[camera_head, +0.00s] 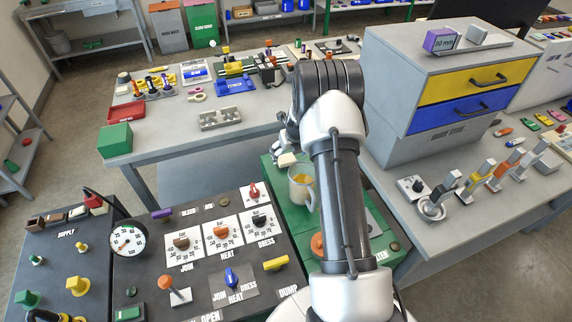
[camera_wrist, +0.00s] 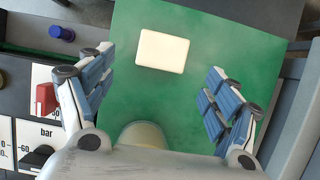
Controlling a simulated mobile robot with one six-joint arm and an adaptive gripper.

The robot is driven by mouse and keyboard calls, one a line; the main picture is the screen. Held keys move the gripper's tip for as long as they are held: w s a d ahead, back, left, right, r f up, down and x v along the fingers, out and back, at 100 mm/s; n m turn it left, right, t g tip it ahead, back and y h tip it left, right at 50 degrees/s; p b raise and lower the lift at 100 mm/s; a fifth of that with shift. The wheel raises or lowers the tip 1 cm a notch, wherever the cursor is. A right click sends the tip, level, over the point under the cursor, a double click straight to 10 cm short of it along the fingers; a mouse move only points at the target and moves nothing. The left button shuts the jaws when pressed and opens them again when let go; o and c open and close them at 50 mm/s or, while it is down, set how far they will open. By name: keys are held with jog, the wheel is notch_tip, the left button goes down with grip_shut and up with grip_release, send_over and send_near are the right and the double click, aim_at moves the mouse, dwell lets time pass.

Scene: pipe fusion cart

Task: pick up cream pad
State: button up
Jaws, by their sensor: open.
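The cream pad (camera_wrist: 162,50) lies flat on a green surface (camera_wrist: 200,30). In the wrist view it is a small pale rectangle, slightly tilted, ahead of the fingers and between their lines. In the head view the pad (camera_head: 287,159) shows at the far end of the green surface. My gripper (camera_wrist: 160,85) is open, with blue-padded fingers on both sides and nothing between the tips. In the head view my gripper (camera_head: 284,140) is partly hidden by my arm.
A mug (camera_head: 301,188) with yellow-orange contents stands on the green surface near the pad. The dark control panel (camera_head: 215,277) with knobs is at left. A grey cabinet (camera_head: 400,75) with yellow and blue drawers stands at right. Behind is a cluttered grey table (camera_head: 180,120).

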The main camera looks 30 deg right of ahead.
aim_at(287, 159)
jog(key=b+x, duration=0.2)
jog(key=x, duration=0.5)
jog(key=shift+d+f, duration=0.1)
jog(key=shift+d, duration=0.1)
jog(key=shift+c, duration=0.2)
jog(key=c, duration=1.1)
